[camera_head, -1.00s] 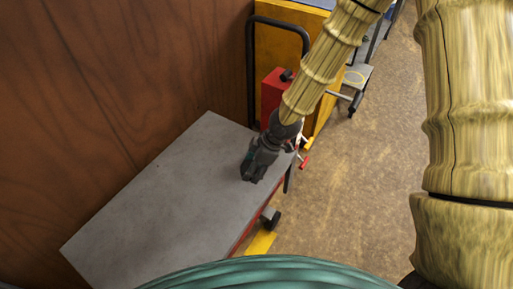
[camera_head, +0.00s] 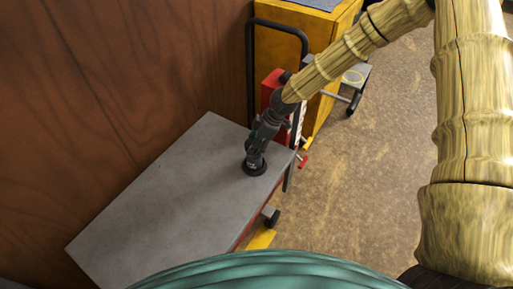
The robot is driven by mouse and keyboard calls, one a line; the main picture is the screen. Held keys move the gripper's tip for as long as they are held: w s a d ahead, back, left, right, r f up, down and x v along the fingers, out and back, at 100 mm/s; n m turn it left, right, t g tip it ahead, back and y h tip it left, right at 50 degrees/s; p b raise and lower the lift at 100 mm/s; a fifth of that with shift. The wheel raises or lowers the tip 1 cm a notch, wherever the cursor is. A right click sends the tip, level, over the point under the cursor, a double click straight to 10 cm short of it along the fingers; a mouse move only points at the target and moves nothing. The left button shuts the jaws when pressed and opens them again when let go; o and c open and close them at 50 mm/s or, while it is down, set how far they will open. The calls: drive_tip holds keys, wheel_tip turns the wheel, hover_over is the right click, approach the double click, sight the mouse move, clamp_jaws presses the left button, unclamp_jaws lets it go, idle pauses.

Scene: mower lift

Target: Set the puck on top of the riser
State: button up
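A dark round disc, which looks like the puck (camera_head: 254,169), is at the tip of my gripper (camera_head: 256,160), over the right part of the grey platform top (camera_head: 165,205). My gripper points down at it, and its fingertips meet or overlap the disc from above. The view is too small to tell whether the fingers are closed on it, or whether it rests on the platform or hangs just above. I cannot pick out a riser for certain; the grey platform is the raised flat surface below my gripper.
A black handle frame (camera_head: 250,70) and a red box (camera_head: 271,88) stand at the platform's far end. Behind is a yellow cabinet (camera_head: 280,40). A brown wood wall (camera_head: 110,90) borders the left. Most of the platform is bare.

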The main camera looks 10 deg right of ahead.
drive_tip(key=shift+w+f+p, duration=0.1)
drive_tip(key=shift+f+p, duration=0.35)
drive_tip(key=shift+f, duration=1.35)
drive_tip(key=shift+f, duration=0.15)
drive_tip(key=o, duration=1.1)
drive_tip(key=b+v, duration=0.1)
drive_tip(key=v, duration=1.1)
